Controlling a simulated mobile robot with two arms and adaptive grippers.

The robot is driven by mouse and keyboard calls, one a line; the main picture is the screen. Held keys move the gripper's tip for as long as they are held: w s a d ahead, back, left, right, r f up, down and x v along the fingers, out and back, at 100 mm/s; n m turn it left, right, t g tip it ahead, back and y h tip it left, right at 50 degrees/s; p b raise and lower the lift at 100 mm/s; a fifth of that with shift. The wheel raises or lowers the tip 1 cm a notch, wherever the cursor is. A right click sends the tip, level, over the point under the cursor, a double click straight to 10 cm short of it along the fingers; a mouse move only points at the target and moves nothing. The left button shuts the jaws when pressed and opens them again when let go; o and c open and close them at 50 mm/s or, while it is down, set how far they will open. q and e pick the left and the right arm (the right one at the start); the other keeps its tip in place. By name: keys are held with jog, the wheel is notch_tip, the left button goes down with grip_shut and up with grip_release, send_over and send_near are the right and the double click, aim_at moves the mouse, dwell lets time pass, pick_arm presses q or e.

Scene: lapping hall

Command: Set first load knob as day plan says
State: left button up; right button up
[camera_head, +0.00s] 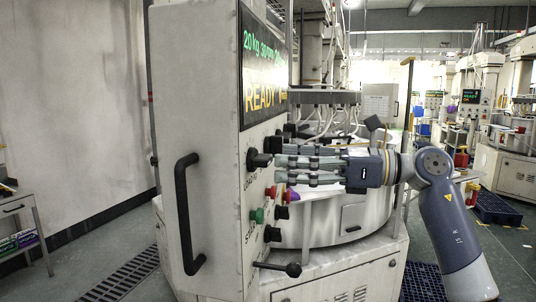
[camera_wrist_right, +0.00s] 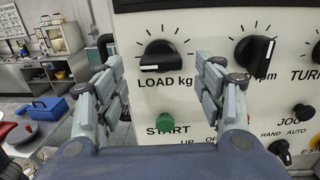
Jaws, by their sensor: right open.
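The load knob (camera_wrist_right: 160,56) is a black dial with a pale pointer end, above the "LOAD kg" label on the machine's white panel (camera_wrist_right: 205,30). It also shows in the head view (camera_head: 257,160), at the panel's edge. My right gripper (camera_wrist_right: 161,75) is open, with one finger either side of the knob in the wrist picture. In the head view my right gripper (camera_head: 283,161) points left at the panel, its tips close to the knob; I cannot tell whether they touch it. The display (camera_head: 265,73) shows a line starting "20 kg" and "READY". My left gripper is out of view.
A second dial, labelled rpm (camera_wrist_right: 254,52), sits right of the load knob. A green START button (camera_wrist_right: 165,123) is below it. A black lever (camera_head: 280,268) and a black handle (camera_head: 187,213) stick out from the machine. Floor shows left of it.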

aim_at(271, 161)
jog(key=p+x, duration=0.1)
jog(key=x, duration=0.3)
jog(key=shift+w, duration=0.15)
jog(key=shift+a, duration=0.4)
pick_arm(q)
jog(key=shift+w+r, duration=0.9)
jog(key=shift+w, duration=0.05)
pick_arm(e)
jog(key=shift+w, duration=0.1)
jog(key=c, duration=0.9)
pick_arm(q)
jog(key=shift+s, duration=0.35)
pick_arm(e)
jog(key=shift+c, duration=0.8)
